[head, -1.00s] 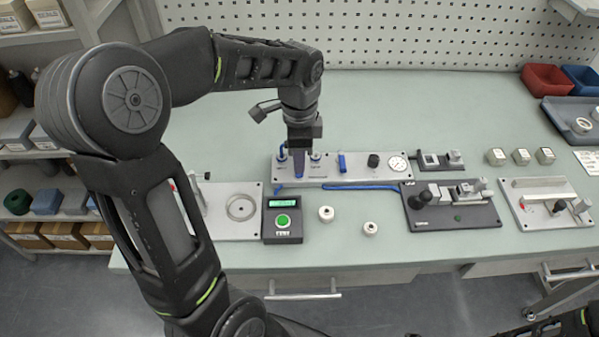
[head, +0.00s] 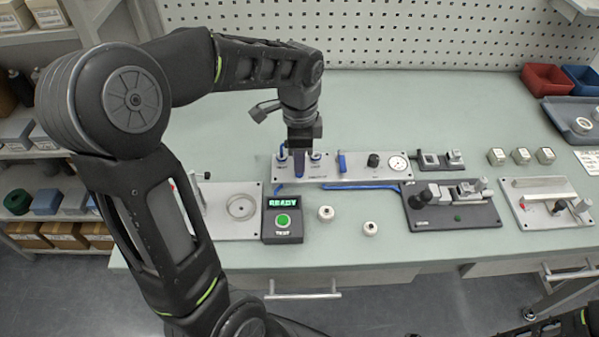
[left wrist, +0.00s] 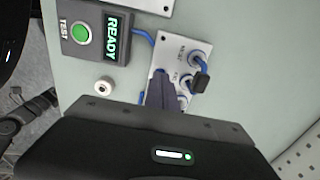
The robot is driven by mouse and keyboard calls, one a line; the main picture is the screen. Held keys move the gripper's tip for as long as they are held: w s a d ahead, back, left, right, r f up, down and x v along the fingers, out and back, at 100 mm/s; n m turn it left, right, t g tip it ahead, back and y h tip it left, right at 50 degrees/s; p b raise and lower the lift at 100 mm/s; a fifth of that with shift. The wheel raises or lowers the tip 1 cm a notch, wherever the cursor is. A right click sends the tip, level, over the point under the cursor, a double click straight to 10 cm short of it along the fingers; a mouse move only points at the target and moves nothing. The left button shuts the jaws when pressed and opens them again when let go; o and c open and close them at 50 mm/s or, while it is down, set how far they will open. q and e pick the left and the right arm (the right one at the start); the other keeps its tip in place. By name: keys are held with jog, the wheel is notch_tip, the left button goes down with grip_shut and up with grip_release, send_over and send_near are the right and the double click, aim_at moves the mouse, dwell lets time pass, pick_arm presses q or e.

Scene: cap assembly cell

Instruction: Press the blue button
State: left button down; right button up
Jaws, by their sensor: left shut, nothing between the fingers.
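My left gripper (head: 299,174) is shut and empty, pointing down over the left part of a light grey valve panel (head: 328,171). Its fingertips are at or very near the panel face; I cannot tell whether they touch. The left wrist view also shows the closed fingers (left wrist: 164,88) over the panel (left wrist: 180,56), between blue-hose fittings. I cannot make out a blue button clearly; the fingers cover part of the panel. A blue upright part (head: 342,162) stands right of the gripper. My right gripper does not show.
A dark test box (head: 269,233) has a green button (head: 283,220) and a READY display (head: 283,202). Two white caps (head: 326,213) (head: 370,228) stand on the bench. A plate with a ring (head: 240,207) lies left, and a dark fixture (head: 440,217) lies right.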

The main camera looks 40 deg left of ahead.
pick_arm(q)
jog(key=shift+f+b, duration=0.5)
jog(key=shift+f, duration=0.3)
jog(key=shift+r+p, duration=2.95)
jog(key=shift+r, duration=0.65)
